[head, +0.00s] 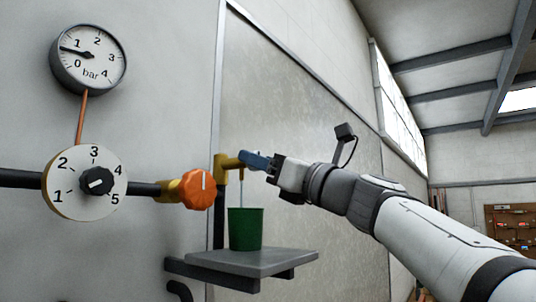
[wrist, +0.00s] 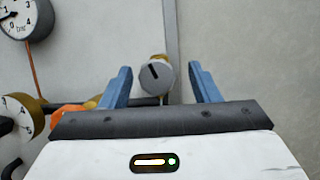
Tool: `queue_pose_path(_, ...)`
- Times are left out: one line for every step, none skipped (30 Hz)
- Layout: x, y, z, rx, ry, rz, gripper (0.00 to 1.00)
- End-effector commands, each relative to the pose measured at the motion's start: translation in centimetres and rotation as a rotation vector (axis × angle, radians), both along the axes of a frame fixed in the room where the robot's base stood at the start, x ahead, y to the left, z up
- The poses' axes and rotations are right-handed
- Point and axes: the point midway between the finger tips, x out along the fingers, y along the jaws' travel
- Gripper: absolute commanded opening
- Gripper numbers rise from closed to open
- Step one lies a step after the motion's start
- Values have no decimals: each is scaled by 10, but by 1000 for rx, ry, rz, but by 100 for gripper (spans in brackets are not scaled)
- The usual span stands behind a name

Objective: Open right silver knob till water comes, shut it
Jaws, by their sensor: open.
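The silver knob (wrist: 157,76) shows in the wrist view, round with a dark, slanted slot on its face. It sits between the spread blue fingers of my gripper (wrist: 160,69), with a gap on each side. In the head view my gripper (head: 257,161) is at the brass tap (head: 222,163), and its fingers hide the silver knob. A thin pale stream of water (head: 241,192) runs from the tap's spout into the green cup (head: 245,230). The cup stands upright on a grey shelf (head: 275,261). The water level inside is hidden.
An orange knob (head: 198,189) sits on the dark pipe left of the tap. Further left are a numbered dial (head: 72,197) with a black knob and a bar gauge (head: 73,69) with its needle near 1. Open room lies to the right.

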Motion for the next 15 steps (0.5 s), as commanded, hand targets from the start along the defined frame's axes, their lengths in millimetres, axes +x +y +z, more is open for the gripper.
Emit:
queue_pose_path(3, 6, 5, 0, 2, 5, 56)
queue_pose_path(4, 9, 6, -1, 1, 4, 56)
queue_pose_path(6, 12, 7, 0, 0, 4, 56)
queue_pose_path(6, 14, 8, 0, -1, 4, 56)
queue_pose_path(7, 15, 8, -1, -2, 5, 56)
queue_pose_path(7, 16, 8, -1, -2, 5, 56)
queue_pose_path(8, 17, 8, -1, -2, 5, 56)
queue_pose_path(8, 18, 8, -1, -2, 5, 56)
queue_pose_path(8, 18, 8, -1, -1, 4, 56)
queue_pose_path(8, 18, 8, -1, -1, 4, 56)
queue_pose_path(8, 18, 8, -1, -1, 4, 56)
queue_pose_path(8, 18, 7, -1, -1, 4, 56)
queue_pose_path(8, 18, 7, -1, -1, 4, 56)
queue_pose_path(8, 18, 7, -1, -1, 4, 56)
queue_pose_path(8, 18, 7, -1, -2, 5, 54)
